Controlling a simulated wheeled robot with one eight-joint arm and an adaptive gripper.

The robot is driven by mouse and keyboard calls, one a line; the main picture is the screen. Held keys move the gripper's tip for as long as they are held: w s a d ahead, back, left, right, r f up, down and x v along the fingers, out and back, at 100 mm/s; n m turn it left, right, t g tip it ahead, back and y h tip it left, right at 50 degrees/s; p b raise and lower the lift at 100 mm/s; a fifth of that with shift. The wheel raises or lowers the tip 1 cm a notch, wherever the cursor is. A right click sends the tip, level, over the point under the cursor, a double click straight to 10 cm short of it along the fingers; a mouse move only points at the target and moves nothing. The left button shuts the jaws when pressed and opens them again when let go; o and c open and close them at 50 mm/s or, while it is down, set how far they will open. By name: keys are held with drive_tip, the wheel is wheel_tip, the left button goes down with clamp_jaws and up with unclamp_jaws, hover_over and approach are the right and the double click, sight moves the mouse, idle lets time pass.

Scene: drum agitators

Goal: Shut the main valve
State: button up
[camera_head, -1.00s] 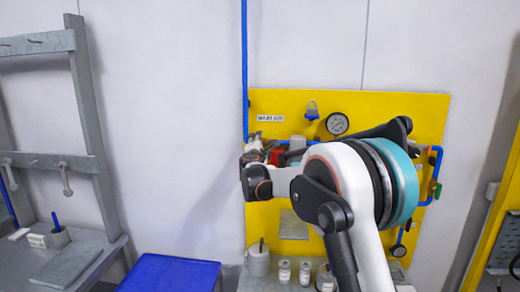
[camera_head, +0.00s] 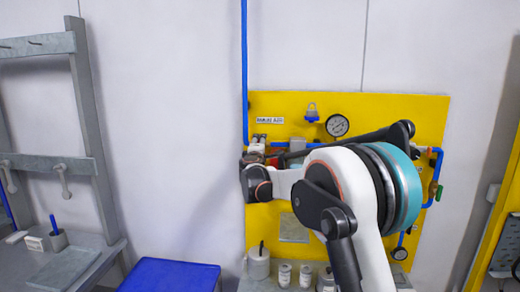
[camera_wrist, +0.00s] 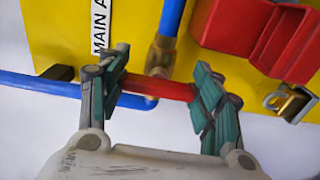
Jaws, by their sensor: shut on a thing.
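The main valve is a brass body (camera_wrist: 160,55) on a blue pipe, with a red handle (camera_wrist: 165,90), in the wrist view. It sits beside a white label (camera_wrist: 101,28) whose readable part starts "MAIN A". My gripper (camera_wrist: 155,93) is shut on the red handle, one green-padded finger at each end. The handle lies across the pipe section that leaves the brass body upward in this view. In the head view my gripper (camera_head: 258,148) is at the left side of the yellow panel (camera_head: 375,105), under the label. My arm mostly hides the valve there.
A red box (camera_wrist: 250,35) and a brass padlock (camera_wrist: 290,103) are close to my right finger in the wrist view. A gauge (camera_head: 338,125) and a blue padlock (camera_head: 312,111) are higher on the panel. Jars (camera_head: 284,275) stand below, and a blue box (camera_head: 170,274) stands lower left.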

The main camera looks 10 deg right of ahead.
drive_tip(key=o, duration=1.1)
drive_tip(key=v, duration=1.2)
